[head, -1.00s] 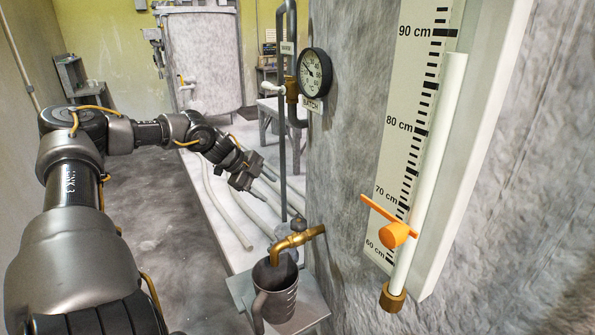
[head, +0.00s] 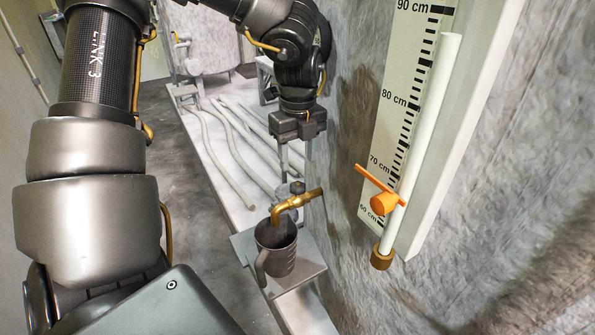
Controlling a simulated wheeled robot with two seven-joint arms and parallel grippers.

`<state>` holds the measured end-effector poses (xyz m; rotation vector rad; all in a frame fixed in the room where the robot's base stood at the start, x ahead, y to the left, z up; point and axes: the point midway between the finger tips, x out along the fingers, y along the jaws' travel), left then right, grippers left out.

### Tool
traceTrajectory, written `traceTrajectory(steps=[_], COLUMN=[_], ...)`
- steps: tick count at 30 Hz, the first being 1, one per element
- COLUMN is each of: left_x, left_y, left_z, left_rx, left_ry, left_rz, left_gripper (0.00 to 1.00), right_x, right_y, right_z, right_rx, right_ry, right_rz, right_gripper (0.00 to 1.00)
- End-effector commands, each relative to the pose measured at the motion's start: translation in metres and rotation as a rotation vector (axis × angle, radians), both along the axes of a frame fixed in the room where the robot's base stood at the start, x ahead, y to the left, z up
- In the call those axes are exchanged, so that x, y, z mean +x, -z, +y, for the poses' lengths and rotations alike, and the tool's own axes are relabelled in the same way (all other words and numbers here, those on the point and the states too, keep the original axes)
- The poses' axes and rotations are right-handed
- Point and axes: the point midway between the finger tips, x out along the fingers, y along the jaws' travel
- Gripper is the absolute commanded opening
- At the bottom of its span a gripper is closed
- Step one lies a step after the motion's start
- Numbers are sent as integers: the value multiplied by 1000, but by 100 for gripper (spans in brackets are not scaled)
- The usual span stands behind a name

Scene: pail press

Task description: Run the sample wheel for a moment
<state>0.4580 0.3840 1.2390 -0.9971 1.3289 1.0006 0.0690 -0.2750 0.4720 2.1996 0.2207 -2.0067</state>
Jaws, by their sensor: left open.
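The brass sample tap (head: 308,197) comes out of the rough grey wall, with its spout bent down over a dark grey jug. The sample wheel (head: 297,187) is a small grey handwheel on top of the tap. My left gripper (head: 293,168) is open and points down just above the wheel, its fingers apart. I cannot tell whether the fingertips touch or straddle the wheel. The jug (head: 279,262) stands upright under the spout; its inside is dark and I see no stream. My right gripper is out of view.
The jug stands on a grey shelf (head: 312,268) at the wall. A white sight tube (head: 432,120) with a centimetre scale (head: 405,100) and an orange marker (head: 383,203) is on the wall to the right.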

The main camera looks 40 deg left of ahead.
Motion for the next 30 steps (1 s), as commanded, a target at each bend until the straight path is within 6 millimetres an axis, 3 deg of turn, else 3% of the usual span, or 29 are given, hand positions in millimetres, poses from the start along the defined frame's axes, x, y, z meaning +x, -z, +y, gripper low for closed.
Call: traceTrajectory(steps=[9, 16, 22, 28, 30], left_x=[-1, -1, 0, 0, 1], left_y=[51, 84, 78, 77, 77], left_z=[0, 0, 0, 0, 0], left_rx=[0, -1, -2, -2, -3], left_ry=[-1, -1, -1, -5, -78], left_rz=[2, 2, -2, -3, -2], left_gripper=[53, 53, 27, 27, 27], right_x=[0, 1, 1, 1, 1], right_y=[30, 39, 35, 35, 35], right_z=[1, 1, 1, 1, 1], right_rx=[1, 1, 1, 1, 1], right_ry=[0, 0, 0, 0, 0], right_rz=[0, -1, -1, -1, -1], right_gripper=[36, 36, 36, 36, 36])
